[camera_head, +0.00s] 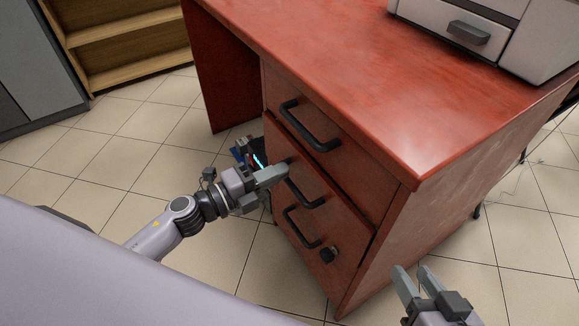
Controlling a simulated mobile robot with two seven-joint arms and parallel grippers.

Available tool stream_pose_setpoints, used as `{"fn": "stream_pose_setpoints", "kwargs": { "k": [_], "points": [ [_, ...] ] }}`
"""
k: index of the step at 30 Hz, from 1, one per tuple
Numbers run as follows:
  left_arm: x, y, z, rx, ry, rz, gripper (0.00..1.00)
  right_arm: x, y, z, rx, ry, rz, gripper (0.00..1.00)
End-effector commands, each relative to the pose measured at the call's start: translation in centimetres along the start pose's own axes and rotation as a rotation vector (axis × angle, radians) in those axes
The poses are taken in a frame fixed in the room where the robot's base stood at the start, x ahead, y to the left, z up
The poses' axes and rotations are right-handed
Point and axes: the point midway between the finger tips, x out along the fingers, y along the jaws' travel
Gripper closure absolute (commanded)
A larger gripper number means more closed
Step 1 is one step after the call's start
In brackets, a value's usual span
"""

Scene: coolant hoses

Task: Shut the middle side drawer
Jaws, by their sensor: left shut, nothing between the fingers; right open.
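A red desk (290,35) has a side pedestal with three drawers, each with a black bar handle. The middle drawer (327,190) is below the top one; its handle (308,197) is partly hidden by my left gripper. I cannot clearly tell how far the middle drawer stands out. My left gripper (284,171) is shut and empty, its fingertips at the upper left end of the middle handle; whether they touch it is unclear. My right gripper (412,272) is open and empty, low in front of the desk's right side, apart from it.
The top drawer handle (310,127) and bottom drawer handle (300,229) stick out close to the middle one. A grey and white unit (505,40) stands on the desk. A wooden shelf (125,45) is at the back left. The tiled floor (110,150) at left is clear.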

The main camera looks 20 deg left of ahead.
Motion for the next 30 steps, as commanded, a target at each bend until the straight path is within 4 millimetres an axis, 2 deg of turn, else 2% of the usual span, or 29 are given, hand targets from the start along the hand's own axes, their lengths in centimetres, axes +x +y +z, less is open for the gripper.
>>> {"fn": "stream_pose_setpoints", "kwargs": {
  "k": [3, 7, 23, 30],
  "points": [
    [1.6, 0.0, 0.0, 0.001, 0.0, -0.002, 1.0, 0.1, -0.1, 0.2, 0.007, 0.0, -0.006, 0.58],
    [2.8, 0.0, 0.0, 0.0, 0.0, -0.001, 1.0, 0.2, -0.2, 0.3, 0.014, -0.001, -0.011, 0.58],
    [3.5, 0.0, 0.0, -0.001, 0.0, 0.0, 1.0, 0.3, -0.3, -0.3, 0.015, 0.011, -0.018, 0.58],
    [5.4, -0.1, 0.0, -0.001, -0.001, -0.001, 1.0, 0.1, -0.2, -0.8, -0.003, 0.016, -0.004, 0.58]
  ]
}}
